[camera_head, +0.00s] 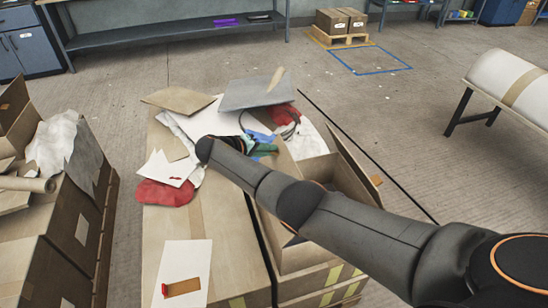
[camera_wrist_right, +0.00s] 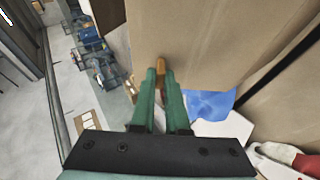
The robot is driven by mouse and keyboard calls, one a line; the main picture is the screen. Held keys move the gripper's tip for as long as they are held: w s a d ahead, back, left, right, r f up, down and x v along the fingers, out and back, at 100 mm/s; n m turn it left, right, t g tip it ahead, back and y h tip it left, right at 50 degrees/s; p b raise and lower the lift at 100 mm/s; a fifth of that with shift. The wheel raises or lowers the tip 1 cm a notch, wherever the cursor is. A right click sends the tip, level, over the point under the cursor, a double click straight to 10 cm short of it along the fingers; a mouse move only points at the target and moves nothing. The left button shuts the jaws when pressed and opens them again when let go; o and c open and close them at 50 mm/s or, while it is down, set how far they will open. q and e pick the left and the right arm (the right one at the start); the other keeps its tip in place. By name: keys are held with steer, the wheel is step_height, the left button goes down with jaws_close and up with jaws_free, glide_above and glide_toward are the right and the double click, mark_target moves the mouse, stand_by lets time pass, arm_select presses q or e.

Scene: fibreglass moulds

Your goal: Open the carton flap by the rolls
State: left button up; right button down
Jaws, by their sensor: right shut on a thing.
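My right gripper (camera_head: 263,150) has green fingers and reaches in from the right over the cluttered cartons. In the right wrist view its fingers (camera_wrist_right: 164,75) are shut on a small orange-brown tab (camera_wrist_right: 160,63) in front of a broad brown cardboard panel (camera_wrist_right: 205,35), which looks like the carton flap. My forearm hides much of the open carton (camera_head: 292,258) in the head view. Another raised flap (camera_head: 352,160) of this carton stands on its right side. A large white roll (camera_head: 508,78) lies on a stand at the far right. My left gripper is not in view.
Loose sheets, a grey board (camera_head: 252,93), red cloth (camera_head: 166,192) and a blue piece (camera_wrist_right: 210,103) crowd the area around the gripper. More cartons (camera_head: 70,225) stand at the left. The floor behind (camera_head: 190,70) is mostly clear.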

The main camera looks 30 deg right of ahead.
steer(key=shift+w+a, duration=0.1)
steer(key=shift+a, duration=0.35)
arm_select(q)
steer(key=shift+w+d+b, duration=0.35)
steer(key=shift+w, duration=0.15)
arm_select(e)
steer(key=shift+a+r, duration=0.1)
steer(key=shift+a, duration=0.3)
steer(key=c, duration=0.9)
jaws_free()
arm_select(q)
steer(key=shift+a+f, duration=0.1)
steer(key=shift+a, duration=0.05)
